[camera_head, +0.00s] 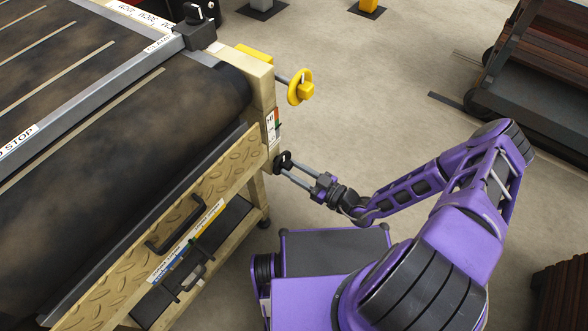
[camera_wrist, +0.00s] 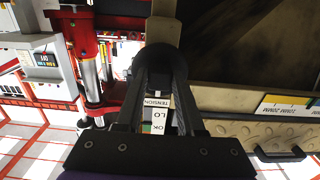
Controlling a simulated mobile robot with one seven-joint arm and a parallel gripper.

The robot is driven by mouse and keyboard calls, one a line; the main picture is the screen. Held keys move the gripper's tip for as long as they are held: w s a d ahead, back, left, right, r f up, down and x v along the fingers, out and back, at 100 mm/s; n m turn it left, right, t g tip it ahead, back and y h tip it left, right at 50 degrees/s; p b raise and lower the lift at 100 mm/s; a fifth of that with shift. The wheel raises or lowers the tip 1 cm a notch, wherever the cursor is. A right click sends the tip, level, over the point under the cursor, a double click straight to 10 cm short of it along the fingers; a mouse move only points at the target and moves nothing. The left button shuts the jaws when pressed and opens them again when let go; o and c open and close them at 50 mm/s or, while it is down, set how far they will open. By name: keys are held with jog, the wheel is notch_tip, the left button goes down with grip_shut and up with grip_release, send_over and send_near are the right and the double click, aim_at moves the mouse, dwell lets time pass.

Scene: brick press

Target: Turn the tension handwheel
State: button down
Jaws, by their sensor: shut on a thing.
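The tension handwheel (camera_head: 282,158), a small black wheel, sits on the side of the tan press frame, just below a tension gauge label (camera_head: 271,126). In the wrist view the handwheel (camera_wrist: 161,60) is a dark round shape at the far end of the fingers. My gripper (camera_head: 286,170) reaches it from the right and is shut on it. The fingers hide part of the wheel. In the wrist view the gauge label (camera_wrist: 158,112) shows between the fingers with the words TENSION, LO and OK. The gauge's pointer cannot be made out.
A yellow handwheel (camera_head: 300,88) sticks out from the frame above the gauge. A dark belt (camera_head: 110,165) and a tan tread-plate panel (camera_head: 110,295) with a black handle lie left. Open floor (camera_head: 400,90) spreads right, with a dark rack (camera_head: 540,75) beyond.

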dwell(0.3)
jog(key=c, duration=0.5)
grip_release()
jog(key=shift+s+d, duration=0.1)
jog(key=v, duration=1.7)
jog(key=shift+s+d+p, duration=0.1)
jog(key=shift+p, duration=0.2)
